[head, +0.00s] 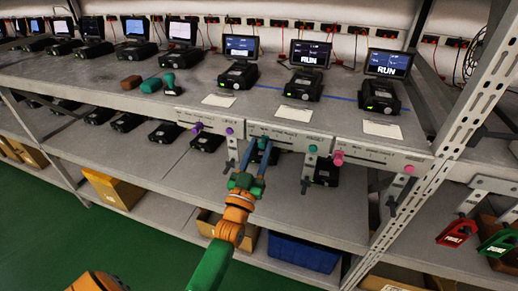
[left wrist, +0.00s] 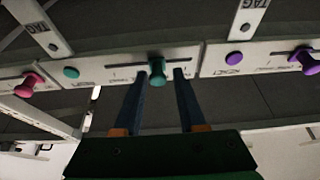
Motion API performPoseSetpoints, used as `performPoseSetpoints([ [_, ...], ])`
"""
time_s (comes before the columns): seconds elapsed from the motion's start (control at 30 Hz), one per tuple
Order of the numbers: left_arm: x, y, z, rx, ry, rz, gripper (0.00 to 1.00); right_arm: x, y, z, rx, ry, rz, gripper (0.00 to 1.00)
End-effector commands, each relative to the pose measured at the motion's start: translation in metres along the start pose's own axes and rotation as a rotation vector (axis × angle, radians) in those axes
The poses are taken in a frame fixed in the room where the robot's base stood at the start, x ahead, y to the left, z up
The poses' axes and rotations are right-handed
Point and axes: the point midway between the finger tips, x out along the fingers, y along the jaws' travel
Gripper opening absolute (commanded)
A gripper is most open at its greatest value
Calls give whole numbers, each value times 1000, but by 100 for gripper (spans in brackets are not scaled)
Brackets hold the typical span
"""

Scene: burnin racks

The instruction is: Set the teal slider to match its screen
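The teal slider knob (head: 262,143) sits toward the left end of the middle control strip (head: 290,140) on the shelf's front edge. A teal dot (head: 312,148) is at the strip's right end. In the left wrist view the teal knob (left wrist: 157,70) lies between the two blue fingertips, with a gap on each side. My left gripper (head: 260,150) is open around the knob. My right gripper is not in view.
A purple knob (head: 197,127) is on the left strip, and a pink knob (head: 338,157) on the right strip. Black devices (head: 306,84) and cards (head: 299,115) stand behind the strips. Hanging brackets (head: 308,170) flank the gripper. A lower shelf (head: 285,205) is beneath.

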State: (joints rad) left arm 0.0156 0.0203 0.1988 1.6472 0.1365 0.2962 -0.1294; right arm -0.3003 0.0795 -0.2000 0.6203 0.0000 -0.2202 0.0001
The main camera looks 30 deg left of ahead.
Motion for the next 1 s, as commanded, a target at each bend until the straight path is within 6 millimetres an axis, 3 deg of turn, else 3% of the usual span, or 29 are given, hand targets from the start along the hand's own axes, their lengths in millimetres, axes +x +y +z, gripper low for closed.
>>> performPoseSetpoints([
  [0.33, -2, 0, 0, 0, 2, 0, 55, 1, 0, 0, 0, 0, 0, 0],
  [0.7, -68, -1, 2, -1, 0, -1, 55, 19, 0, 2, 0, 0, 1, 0],
  [1.0, -71, -1, 0, -1, 2, -1, 55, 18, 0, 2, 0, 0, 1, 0],
])
